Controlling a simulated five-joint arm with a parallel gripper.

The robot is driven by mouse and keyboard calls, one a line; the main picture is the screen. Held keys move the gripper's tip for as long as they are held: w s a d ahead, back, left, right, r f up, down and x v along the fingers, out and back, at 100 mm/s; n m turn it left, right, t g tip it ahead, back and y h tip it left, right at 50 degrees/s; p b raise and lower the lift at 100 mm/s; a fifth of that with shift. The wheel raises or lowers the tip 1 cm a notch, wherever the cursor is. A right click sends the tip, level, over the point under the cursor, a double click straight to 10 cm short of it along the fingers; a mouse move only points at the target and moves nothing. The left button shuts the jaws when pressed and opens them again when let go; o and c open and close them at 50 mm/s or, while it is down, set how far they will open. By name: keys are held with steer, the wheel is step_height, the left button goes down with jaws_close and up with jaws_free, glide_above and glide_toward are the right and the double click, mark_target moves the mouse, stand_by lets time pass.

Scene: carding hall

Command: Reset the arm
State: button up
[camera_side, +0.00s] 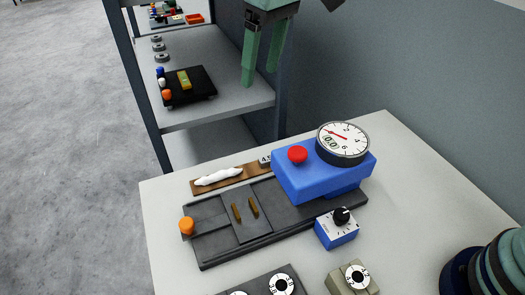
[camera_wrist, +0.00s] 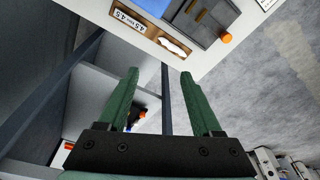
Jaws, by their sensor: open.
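My gripper (camera_side: 261,58) is at the top of the side view, its two green fingers pointing down and spread apart. It is open with nothing between the fingers. In that view it shows in front of the shelf unit, above and behind the table. In the wrist view my gripper (camera_wrist: 160,78) has both fingers apart, with a shelf post and the table edge beyond them. The upper part of my arm is cut off by the frame.
The white table (camera_side: 420,165) carries a dark device with a blue block (camera_side: 300,180), a dial gauge (camera_side: 343,140), an orange knob (camera_side: 187,226), a wooden tray (camera_side: 232,175) with white fibre, and a small blue control box (camera_side: 337,232). A grey shelf unit (camera_side: 225,105) stands behind.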

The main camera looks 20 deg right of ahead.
steer(key=s+d+r+m+t, duration=0.1)
steer(key=s+d+m, duration=0.1)
steer(key=d, duration=0.6)
steer(key=s+d+r+m+t, duration=0.1)
steer(key=s+d, duration=0.2)
steer(key=d, duration=0.6)
steer(key=s+d+f+m+t, duration=0.1)
steer(key=s+d+f, duration=0.1)
steer(key=s+d, duration=0.2)
steer(key=s+d+f+m+h, duration=0.1)
steer(key=s+d+f, duration=0.2)
steer(key=d, duration=0.3)
steer(key=shift+s+d+f+m+t, duration=0.15)
steer(key=shift+s+m+t, duration=0.2)
steer(key=shift+s, duration=0.4)
